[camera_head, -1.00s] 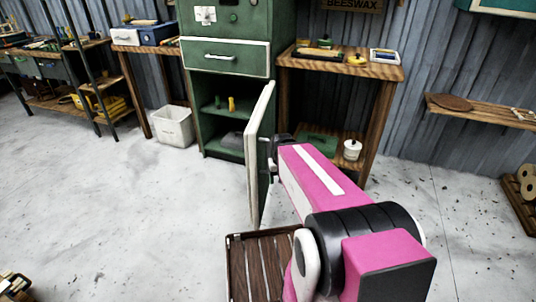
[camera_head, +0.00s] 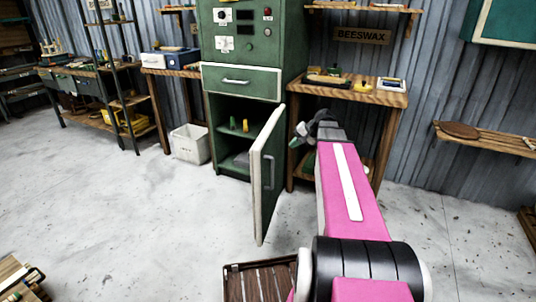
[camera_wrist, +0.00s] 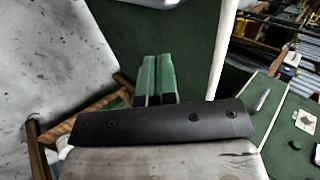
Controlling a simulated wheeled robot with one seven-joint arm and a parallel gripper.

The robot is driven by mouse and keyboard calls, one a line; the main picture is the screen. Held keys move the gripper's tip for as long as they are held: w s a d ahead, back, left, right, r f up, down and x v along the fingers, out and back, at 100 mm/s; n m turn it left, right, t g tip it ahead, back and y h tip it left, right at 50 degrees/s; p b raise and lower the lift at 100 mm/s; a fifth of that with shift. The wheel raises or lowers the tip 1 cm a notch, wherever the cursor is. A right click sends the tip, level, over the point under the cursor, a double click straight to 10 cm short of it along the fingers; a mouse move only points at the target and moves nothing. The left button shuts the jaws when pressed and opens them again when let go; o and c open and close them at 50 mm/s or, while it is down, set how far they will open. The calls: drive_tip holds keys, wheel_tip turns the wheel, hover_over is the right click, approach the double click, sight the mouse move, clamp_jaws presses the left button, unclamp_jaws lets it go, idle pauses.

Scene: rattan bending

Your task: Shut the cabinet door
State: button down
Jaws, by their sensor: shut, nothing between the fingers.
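The green cabinet (camera_head: 238,110) stands at the back centre. Its door (camera_head: 265,200) hangs open, swung out toward me, with its pale edge facing me and a dark handle (camera_head: 269,172) on its right-hand, outer face. My gripper (camera_head: 293,143) is to the right of the door, on its outer side near the hinge side. In the wrist view my gripper (camera_wrist: 156,58) has its two green fingers together and empty, before the green door face (camera_wrist: 190,30). A pale handle end shows at the top. Contact with the door cannot be told.
The open compartment holds a yellow item (camera_head: 245,126) on its shelf. A wooden table (camera_head: 352,90) stands right of the cabinet, close behind my gripper. A white bin (camera_head: 190,146) stands left. A slatted crate (camera_head: 262,282) is on the floor in front. Floor left of the door is clear.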

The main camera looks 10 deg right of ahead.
wheel_tip(320, 180, up, 2)
approach(265, 151)
drive_tip(key=shift+y, duration=0.3)
drive_tip(key=a+f, duration=0.1)
drive_tip(key=f, duration=0.1)
drive_tip(key=w+f, duration=0.1)
drive_tip(key=a+f, duration=0.1)
drive_tip(key=f, duration=0.1)
drive_tip(key=shift+w+a+f, duration=0.35)
drive_tip(key=shift+w, duration=0.05)
drive_tip(key=shift+w+a, duration=0.2)
drive_tip(key=shift+a, duration=0.35)
drive_tip(key=shift+a, duration=0.15)
